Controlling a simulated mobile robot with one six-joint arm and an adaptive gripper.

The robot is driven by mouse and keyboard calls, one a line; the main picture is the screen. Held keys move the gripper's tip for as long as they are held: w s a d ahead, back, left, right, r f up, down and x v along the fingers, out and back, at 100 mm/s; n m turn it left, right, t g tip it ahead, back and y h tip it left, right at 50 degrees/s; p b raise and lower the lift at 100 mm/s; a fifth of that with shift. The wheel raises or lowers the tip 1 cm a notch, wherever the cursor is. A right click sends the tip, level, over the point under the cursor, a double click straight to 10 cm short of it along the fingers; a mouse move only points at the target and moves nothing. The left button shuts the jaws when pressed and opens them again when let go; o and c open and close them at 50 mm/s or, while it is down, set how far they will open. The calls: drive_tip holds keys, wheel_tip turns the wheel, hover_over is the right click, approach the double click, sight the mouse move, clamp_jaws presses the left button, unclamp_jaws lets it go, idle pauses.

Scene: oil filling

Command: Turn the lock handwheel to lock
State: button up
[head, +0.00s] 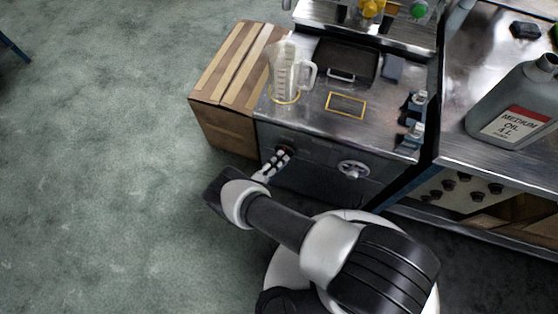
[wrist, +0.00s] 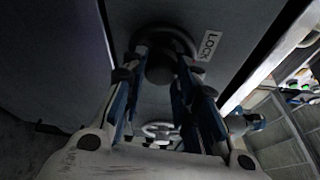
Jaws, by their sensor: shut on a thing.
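The lock handwheel (wrist: 180,38) is a dark wheel with a round hub on the cabinet's front panel, beside a white LOCK label (wrist: 208,45) in the wrist view. My gripper (wrist: 158,72) has a finger on each side of the hub and is shut on the handwheel. In the head view my gripper (head: 282,156) reaches the left side of the cabinet front and largely hides this wheel. How far the wheel is turned cannot be told.
A second, silver handwheel (head: 353,169) is to the right on the same front. A clear measuring jug (head: 284,72) stands on the metal top (head: 320,122). A grey oil can (head: 512,105) stands on the right bench.

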drive_tip(key=o, duration=1.1)
drive_tip(key=shift+c, duration=0.2)
drive_tip(key=v, duration=1.2)
